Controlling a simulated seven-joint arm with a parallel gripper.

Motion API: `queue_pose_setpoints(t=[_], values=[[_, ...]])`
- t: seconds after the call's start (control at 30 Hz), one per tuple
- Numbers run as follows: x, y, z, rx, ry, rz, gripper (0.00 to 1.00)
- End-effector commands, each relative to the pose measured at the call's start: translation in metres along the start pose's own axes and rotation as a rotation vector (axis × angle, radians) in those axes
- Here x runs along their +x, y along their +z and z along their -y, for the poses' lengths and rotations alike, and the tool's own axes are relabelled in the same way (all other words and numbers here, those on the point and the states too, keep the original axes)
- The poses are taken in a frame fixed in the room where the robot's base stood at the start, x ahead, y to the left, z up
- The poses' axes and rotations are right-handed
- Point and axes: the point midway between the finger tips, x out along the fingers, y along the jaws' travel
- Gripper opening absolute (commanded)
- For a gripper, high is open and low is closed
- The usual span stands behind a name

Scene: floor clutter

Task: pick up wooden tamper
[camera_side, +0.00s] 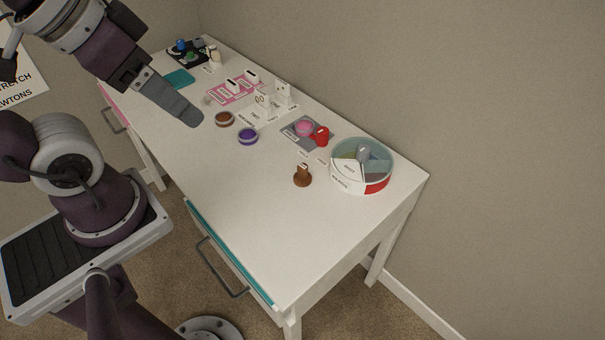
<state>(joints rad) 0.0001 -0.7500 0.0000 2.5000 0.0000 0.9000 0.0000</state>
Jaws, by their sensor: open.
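A small brown wooden tamper (303,176) stands upright on the white table (235,195), toward its right end. It is just left of a round divided container and apart from it. My gripper (192,118) is open and empty above the table's left half, up and left of the tamper. Its grey fingers point down and right and look overlapped from this angle. There is a wide gap between my gripper and the tamper.
The round divided container (338,186) stands right of the tamper. A red cup (321,136), purple disc (248,137) and brown disc (224,119) lie farther back. White stands with labels line the wall side. The table's front middle is clear.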

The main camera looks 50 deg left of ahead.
Motion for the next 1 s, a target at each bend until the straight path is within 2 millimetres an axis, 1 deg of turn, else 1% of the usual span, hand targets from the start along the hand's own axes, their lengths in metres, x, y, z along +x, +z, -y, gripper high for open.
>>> queue_pose_setpoints(t=[0.3,0.37,0.47,0.5,0.57,0.6,0.67,0.7,0.73,0.77,0.8,0.87,0.9,1.0], values=[[0.001,-0.002,0.000,0.008,-0.001,0.003,0.70],[0.004,-0.010,0.001,0.044,-0.003,0.020,0.70],[0.023,-0.042,0.003,0.194,-0.005,0.079,0.70],[0.037,-0.059,0.005,0.280,-0.001,0.111,0.70],[0.064,-0.084,0.007,0.419,0.012,0.157,0.70],[0.085,-0.099,0.009,0.513,0.025,0.187,0.70],[0.123,-0.117,0.012,0.655,0.053,0.233,0.70],[0.152,-0.126,0.014,0.752,0.078,0.263,0.70],[0.174,-0.130,0.016,0.825,0.098,0.283,0.70],[0.198,-0.134,0.017,0.896,0.120,0.302,0.70],[0.230,-0.134,0.019,0.990,0.153,0.326,0.70],[0.276,-0.129,0.022,1.119,0.205,0.355,0.70],[0.304,-0.124,0.023,1.193,0.238,0.369,0.70],[0.357,-0.106,0.025,1.339,0.307,0.389,0.70]])
